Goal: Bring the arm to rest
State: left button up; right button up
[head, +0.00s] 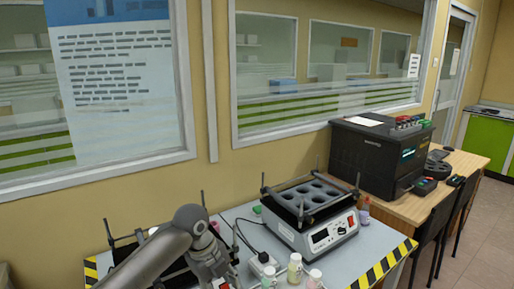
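A grey arm of mine (160,254) comes in from the lower left and bends downward at a rounded joint over the near table. Its end runs down to the bottom edge of the head view. I cannot make out fingertips there, or whether that gripper is open or shut. No held object can be made out. My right arm and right gripper are not in view.
A shaker with a rack of round holes (310,200) stands on the grey table (375,240) with striped edges. Small bottles (294,268) stand in front of it. A dark rack is partly behind my arm. A black instrument (375,158) sits on the wooden table (455,168).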

pick_arm(q)
jog(key=s+d+f+n+t+h, duration=0.1)
jog(key=s+d+f+n+h, duration=0.1)
jog(key=s+f+n, duration=1.15)
jog(key=s+a+n+t+y, duration=0.1)
jog(key=s+a+n+y, duration=0.1)
jog(key=s+a+n, duration=0.6)
jog(key=s+a+n+y, duration=0.25)
jog(key=s+a, duration=0.35)
jog(key=s, duration=0.5)
notch_tip(320, 180, down, 26)
jog(key=g, duration=0.1)
jog(key=s+a+f+g, duration=0.1)
jog(key=s+a+f, duration=0.1)
jog(key=s+f, duration=1.4)
jog(key=shift+s+a+f, duration=0.2)
jog(key=shift+s+a, duration=0.15)
jog(key=shift+s, duration=0.45)
